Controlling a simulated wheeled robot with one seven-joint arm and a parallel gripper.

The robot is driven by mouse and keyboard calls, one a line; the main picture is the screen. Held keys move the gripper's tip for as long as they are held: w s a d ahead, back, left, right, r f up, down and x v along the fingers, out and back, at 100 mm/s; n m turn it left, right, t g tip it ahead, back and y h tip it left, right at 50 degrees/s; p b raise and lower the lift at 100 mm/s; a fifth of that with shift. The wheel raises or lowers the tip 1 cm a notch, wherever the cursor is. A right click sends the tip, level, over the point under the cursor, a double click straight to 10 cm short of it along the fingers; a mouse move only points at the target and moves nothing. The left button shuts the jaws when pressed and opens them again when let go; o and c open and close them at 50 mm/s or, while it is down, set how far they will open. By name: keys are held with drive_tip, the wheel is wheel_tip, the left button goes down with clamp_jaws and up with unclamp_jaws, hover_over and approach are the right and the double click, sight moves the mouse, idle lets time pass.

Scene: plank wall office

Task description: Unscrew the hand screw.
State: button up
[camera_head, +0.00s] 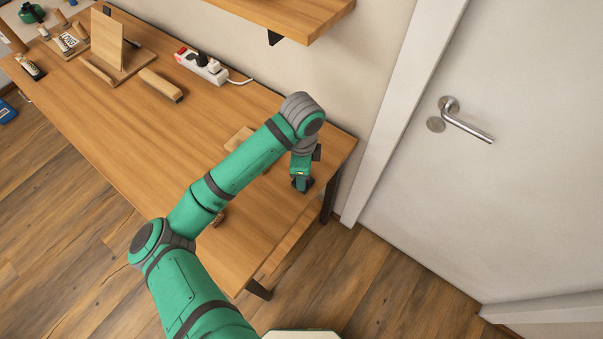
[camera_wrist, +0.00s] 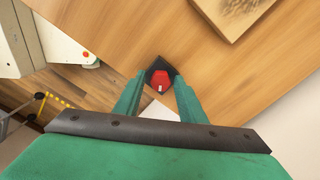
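A red knob-like part on a dark, pointed base (camera_wrist: 161,77) shows at the table's edge in the wrist view; I take it for the hand screw. In the wrist view, the two green fingers of my gripper (camera_wrist: 159,78) stand apart on either side of it. A gap shows between the fingers and the red part, so the gripper looks open. In the head view, my gripper (camera_head: 301,184) points down at the right end of the table (camera_head: 150,130). There the gripper and arm hide the red part.
A flat wooden block with a dark patch (camera_wrist: 232,8) lies near the gripper. A small brown object (camera_head: 219,218) lies near the table's front edge. A power strip (camera_head: 201,67), a wooden bar (camera_head: 161,84) and a stand (camera_head: 107,40) are farther left. A shelf (camera_head: 290,14) hangs above.

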drive_tip(key=m, duration=0.6)
drive_tip(key=shift+w, duration=0.2)
clamp_jaws()
drive_tip(key=n, duration=0.4)
drive_tip(key=shift+s+a+n, duration=0.15)
drive_tip(key=shift+n, duration=0.25)
drive_tip(key=n, duration=0.3)
drive_tip(key=shift+n, duration=1)
